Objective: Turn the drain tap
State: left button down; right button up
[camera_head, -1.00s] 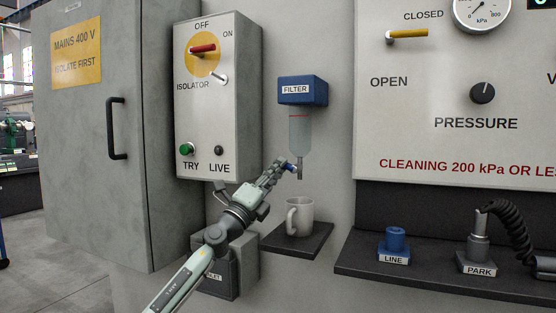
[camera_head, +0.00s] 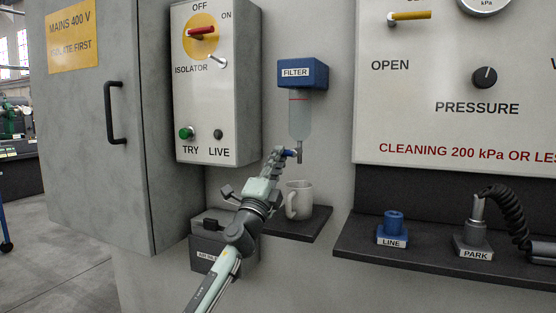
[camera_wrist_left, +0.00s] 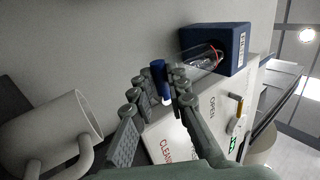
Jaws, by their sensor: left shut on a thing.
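The filter (camera_head: 302,73) has a blue head and a clear bowl (camera_head: 300,115), fixed on the wall. The drain tap (camera_head: 290,152) sticks out to the left just below the bowl, with a small blue handle. My left gripper (camera_head: 281,153) reaches up to it from below left, its fingers shut on the tap. In the left wrist view the blue tap handle (camera_wrist_left: 158,76) shows between the finger ends, which partly hide it. The filter head (camera_wrist_left: 222,45) is behind it. My right gripper is not in view.
A white mug (camera_head: 301,197) stands on a dark shelf (camera_head: 308,228) below the filter, close to my left arm. The isolator box (camera_head: 210,110) is on the left. A dark box (camera_head: 205,245) sits behind my wrist. The ledge on the right holds the LINE (camera_head: 393,225) and PARK fittings.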

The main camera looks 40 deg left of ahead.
pick_arm(q)
jog(key=c, duration=1.5)
grip_release()
jog(key=v, duration=1.2)
